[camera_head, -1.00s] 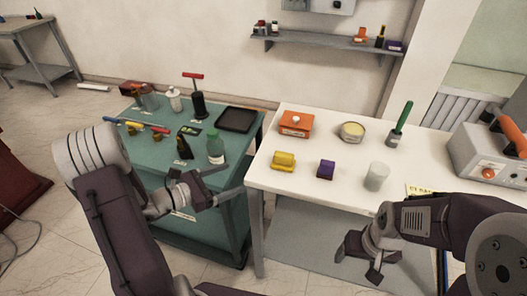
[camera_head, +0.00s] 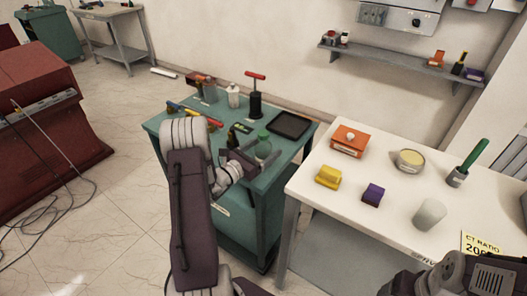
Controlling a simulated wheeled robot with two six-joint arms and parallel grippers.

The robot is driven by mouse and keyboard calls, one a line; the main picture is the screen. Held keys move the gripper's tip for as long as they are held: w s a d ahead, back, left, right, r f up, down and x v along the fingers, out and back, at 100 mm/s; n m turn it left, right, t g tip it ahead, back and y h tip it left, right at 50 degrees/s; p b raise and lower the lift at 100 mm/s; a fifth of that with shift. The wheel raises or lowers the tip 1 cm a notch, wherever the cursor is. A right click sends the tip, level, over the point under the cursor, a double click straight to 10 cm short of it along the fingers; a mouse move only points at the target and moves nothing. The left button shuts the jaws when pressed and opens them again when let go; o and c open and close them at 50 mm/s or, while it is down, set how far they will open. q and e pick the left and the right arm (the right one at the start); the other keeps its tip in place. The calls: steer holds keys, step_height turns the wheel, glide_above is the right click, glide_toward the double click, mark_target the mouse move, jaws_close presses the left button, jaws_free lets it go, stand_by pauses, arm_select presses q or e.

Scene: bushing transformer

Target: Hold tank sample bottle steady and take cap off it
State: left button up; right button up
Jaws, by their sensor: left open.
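A pale green bottle with a darker green cap (camera_head: 263,148) stands upright near the front right of the teal cart top. I take it as the tank sample bottle; its cap is on. My left gripper (camera_head: 259,163) is open at the bottle, with its fingers close to the bottle's lower part. The gripper hides the bottle's base, and I cannot tell whether the fingers touch it. Of my right arm only the forearm and wrist show at the lower right; its gripper is out of view.
The teal cart (camera_head: 223,209) also holds a black tray (camera_head: 291,125), a white bottle (camera_head: 233,97), a red-handled tool (camera_head: 255,98) and a dark bottle (camera_head: 232,138). The white table (camera_head: 397,193) beside it carries an orange box (camera_head: 349,140), yellow and purple blocks and a white cylinder (camera_head: 429,214).

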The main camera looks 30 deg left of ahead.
arm_select(q)
steer(key=shift+x, duration=1.2)
steer(key=c, duration=1.7)
steer(key=shift+r+p, duration=0.3)
steer(key=shift+r, duration=1.7)
steer(key=s+d+r, duration=0.1)
steer(key=d+r, duration=0.1)
steer(key=d, duration=0.1)
steer(key=s+d+r, duration=0.1)
steer(key=d+r, duration=0.1)
steer(key=d, duration=0.2)
steer(key=s+d+r, duration=0.1)
steer(key=d+r, duration=0.2)
steer(key=d, duration=0.1)
steer(key=shift+s+d, duration=0.15)
steer(key=shift+s, duration=0.05)
steer(key=o, duration=0.8)
steer(key=shift+c, duration=0.2)
jaws_close()
